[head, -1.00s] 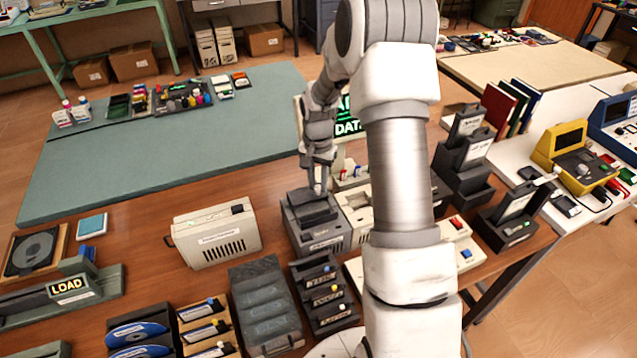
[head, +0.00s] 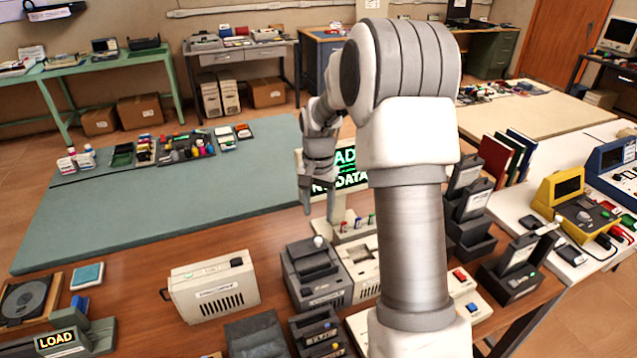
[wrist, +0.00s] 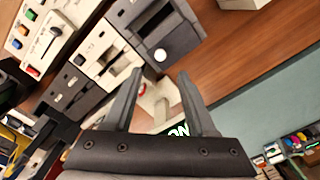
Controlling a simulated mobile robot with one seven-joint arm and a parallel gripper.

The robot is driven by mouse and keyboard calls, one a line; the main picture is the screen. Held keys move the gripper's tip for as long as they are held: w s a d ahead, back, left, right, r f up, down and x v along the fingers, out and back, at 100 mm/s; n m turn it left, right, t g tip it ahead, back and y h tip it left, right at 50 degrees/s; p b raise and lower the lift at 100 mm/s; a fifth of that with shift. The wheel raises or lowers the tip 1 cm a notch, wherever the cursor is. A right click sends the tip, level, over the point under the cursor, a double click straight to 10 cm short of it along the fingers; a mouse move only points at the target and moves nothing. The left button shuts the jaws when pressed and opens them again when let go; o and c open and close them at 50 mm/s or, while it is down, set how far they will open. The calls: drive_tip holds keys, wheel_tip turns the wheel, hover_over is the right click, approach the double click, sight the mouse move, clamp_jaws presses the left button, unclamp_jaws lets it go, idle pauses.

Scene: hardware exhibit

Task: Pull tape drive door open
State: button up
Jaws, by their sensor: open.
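A dark grey box-shaped drive (head: 316,290), which looks like the tape drive, stands on the brown wooden table near the middle of the head view. A white round knob (head: 319,242) shows at its back top edge. In the wrist view the drive (wrist: 145,12) is at the top, with the white knob (wrist: 160,55) just beyond my fingertips. I cannot tell whether its door is open or closed. My gripper (head: 319,206) is above and behind the drive, apart from it. In the wrist view my gripper (wrist: 160,84) is open, with nothing held between its fingers.
A beige unit (head: 359,285) stands directly right of the drive. A beige vented case (head: 214,290) is to its left, with bare table between. A sign with green letters (head: 345,180) stands behind the gripper. Grey cartridge holders (head: 318,335) are in front.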

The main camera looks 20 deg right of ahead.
wheel_tip(320, 180, up, 9)
drive_tip(key=shift+f, duration=0.15)
idle(0.4)
drive_tip(key=s+a+r+n+t, duration=0.35)
drive_tip(key=s+a+r, duration=0.25)
drive_tip(key=s+r, duration=0.5)
drive_tip(key=s+a+f+n+t, duration=0.1)
drive_tip(key=s+a+n, duration=0.1)
drive_tip(key=s, duration=0.6)
drive_tip(key=s+a+f+n+t, duration=0.1)
drive_tip(key=s+a+n, duration=0.1)
drive_tip(key=s, duration=0.5)
drive_tip(key=shift+s+n, duration=0.35)
drive_tip(key=shift+n, duration=0.4)
